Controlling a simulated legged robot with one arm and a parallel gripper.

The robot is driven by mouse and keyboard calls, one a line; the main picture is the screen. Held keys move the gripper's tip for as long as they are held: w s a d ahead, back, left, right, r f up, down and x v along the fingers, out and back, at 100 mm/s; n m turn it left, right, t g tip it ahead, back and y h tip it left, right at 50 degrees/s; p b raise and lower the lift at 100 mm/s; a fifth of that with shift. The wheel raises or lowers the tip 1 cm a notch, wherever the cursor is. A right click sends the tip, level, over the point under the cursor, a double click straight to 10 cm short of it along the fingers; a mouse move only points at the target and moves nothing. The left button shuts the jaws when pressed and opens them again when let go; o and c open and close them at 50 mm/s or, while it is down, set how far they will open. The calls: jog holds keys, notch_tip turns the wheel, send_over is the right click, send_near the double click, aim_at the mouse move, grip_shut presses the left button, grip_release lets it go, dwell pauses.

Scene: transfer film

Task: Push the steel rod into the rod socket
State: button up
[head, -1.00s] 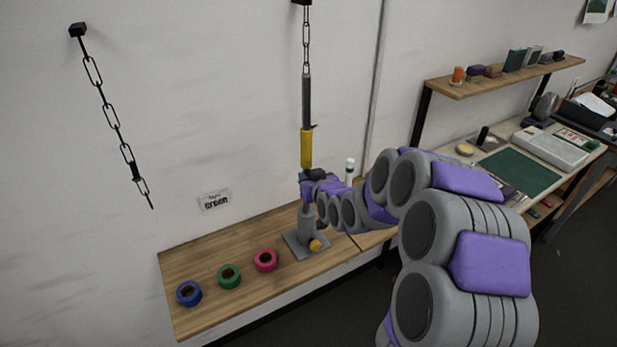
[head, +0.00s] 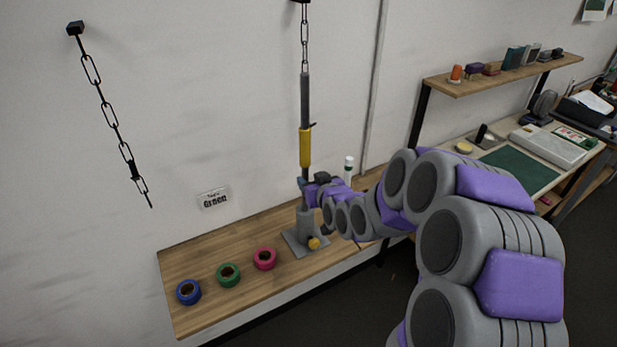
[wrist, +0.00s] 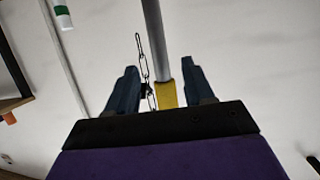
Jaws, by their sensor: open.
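The steel rod (head: 304,174) hangs upright in line with a chain. It has a grey upper part (head: 305,100) and a yellow sleeve (head: 305,147). Its lower end meets the grey rod socket (head: 305,226), which stands on a flat plate on the bench; how deep the rod sits is unclear. My gripper (head: 304,187) is at the rod just below the yellow sleeve, above the socket. In the wrist view my gripper (wrist: 160,80) has its fingers apart, with the yellow sleeve (wrist: 167,95) showing between them, nearer the right finger. Contact cannot be told.
A yellow knob (head: 314,243) sits at the socket's base. Blue (head: 188,292), green (head: 228,275) and pink (head: 265,259) tape rolls lie on the wooden bench (head: 200,255). A white bottle (head: 348,168) stands behind my arm. A loose chain (head: 108,115) hangs at the left.

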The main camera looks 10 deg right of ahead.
jog(key=b+v, duration=0.8)
jog(key=v, duration=0.5)
jog(key=shift+s, duration=0.15)
jog(key=shift+d, duration=0.1)
jog(key=shift+f, duration=0.15)
jog(key=s+a+f+m+g+h, duration=0.1)
jog(key=s+f+g, duration=0.5)
jog(key=s, duration=0.5)
jog(key=s+a+f+g+h, duration=0.1)
jog(key=s+f+g, duration=0.4)
jog(key=s, duration=0.6)
jog(key=s+a+g, duration=0.1)
jog(key=s+g, duration=0.3)
jog(key=s, duration=0.8)
jog(key=shift+s+m+g, duration=0.2)
jog(key=shift+m+g, duration=0.1)
jog(key=shift+m, duration=0.1)
